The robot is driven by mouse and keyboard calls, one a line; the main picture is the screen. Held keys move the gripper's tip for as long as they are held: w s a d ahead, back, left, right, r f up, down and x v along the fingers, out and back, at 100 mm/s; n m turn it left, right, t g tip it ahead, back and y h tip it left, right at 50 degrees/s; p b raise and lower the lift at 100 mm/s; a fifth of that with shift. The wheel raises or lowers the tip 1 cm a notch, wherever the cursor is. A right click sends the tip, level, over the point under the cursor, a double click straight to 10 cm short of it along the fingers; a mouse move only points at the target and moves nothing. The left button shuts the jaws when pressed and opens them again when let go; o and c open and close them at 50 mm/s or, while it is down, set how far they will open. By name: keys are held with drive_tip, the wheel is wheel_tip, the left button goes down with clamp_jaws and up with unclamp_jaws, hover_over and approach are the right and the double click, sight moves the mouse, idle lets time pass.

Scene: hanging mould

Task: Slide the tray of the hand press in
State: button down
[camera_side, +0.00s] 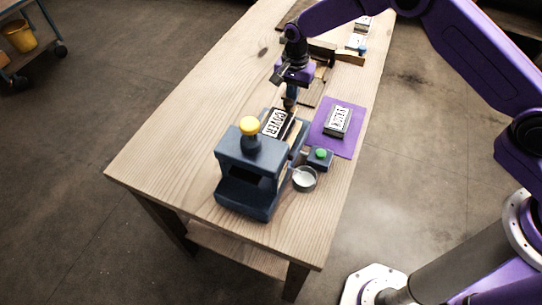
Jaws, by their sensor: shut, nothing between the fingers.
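The hand press (248,170) is a dark blue-grey block with a yellow knob (250,125) on top, near the front end of the wooden table. Its tray (294,133) sticks out at the far side and carries a black block (277,123) with white raised letters. My gripper (289,104) is shut and empty, pointing down at the far end of the tray, just behind the lettered block. I cannot tell whether the fingertips touch the tray.
A purple mat (322,142) with another lettered block (338,121) lies right of the tray. A small box with a green button (320,157) and a round dish (304,179) stand beside the press. Wooden pieces (349,59) lie farther back. The table's left side (180,140) is clear.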

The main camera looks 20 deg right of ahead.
sight(275, 124)
drive_tip(key=shift+s+a, duration=0.1)
drive_tip(key=shift+s+a, duration=4.45)
drive_tip(key=shift+r, duration=0.15)
drive_tip(key=shift+w+d+r, duration=0.15)
drive_tip(key=shift+r, duration=1.2)
drive_tip(key=shift+w+d, duration=1)
drive_tip(key=shift+w, duration=0.05)
wheel_tip(275, 124, up, 9)
